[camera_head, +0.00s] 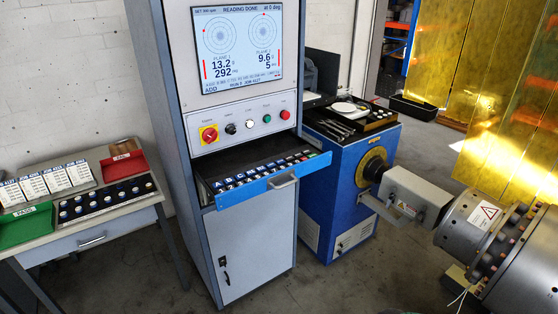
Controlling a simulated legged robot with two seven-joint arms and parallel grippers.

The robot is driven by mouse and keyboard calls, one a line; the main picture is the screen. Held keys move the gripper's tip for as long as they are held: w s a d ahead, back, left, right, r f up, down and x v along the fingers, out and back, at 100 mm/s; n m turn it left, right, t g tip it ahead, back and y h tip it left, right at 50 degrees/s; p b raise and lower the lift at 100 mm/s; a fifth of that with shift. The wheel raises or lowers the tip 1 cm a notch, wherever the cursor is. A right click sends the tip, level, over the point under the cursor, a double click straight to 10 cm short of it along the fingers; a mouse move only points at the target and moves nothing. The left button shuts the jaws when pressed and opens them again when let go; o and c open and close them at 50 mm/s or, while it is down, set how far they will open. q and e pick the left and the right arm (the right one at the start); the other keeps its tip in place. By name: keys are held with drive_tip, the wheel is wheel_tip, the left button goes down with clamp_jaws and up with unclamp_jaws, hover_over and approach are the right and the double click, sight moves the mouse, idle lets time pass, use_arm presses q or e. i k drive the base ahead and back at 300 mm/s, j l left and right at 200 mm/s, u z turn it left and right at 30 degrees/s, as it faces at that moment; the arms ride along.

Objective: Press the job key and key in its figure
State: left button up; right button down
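The grey balancing cabinet (237,245) stands in the middle. Its screen (238,47) reads "READING DONE" and "at 0 deg", with 13.2 g and 292 on the left and 9.6 g and 5 on the right. Small text along the screen's bottom is too fine to read surely. Below the screen is a panel (205,147) with a red-and-yellow switch (209,134) and several round buttons. A pulled-out keyboard drawer (257,191) with a blue front holds rows of dark and blue keys. The job key cannot be told from the others. Neither gripper shows.
At left, a table (91,237) carries label cards, a green tray (26,226), a red tray (124,165) and a dark tray of round weights. At right stand a blue machine bench (330,215) with tools, a grey rotor (520,265) and yellow curtains (515,100). Floor before the cabinet is clear.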

sight(279, 162)
drive_tip(key=i+j+u, duration=0.1)
drive_tip(key=i+j, duration=0.2)
drive_tip(key=i, duration=0.2)
drive_tip(key=i+j+u, duration=0.15)
drive_tip(key=i, duration=0.35)
drive_tip(key=j, duration=0.1)
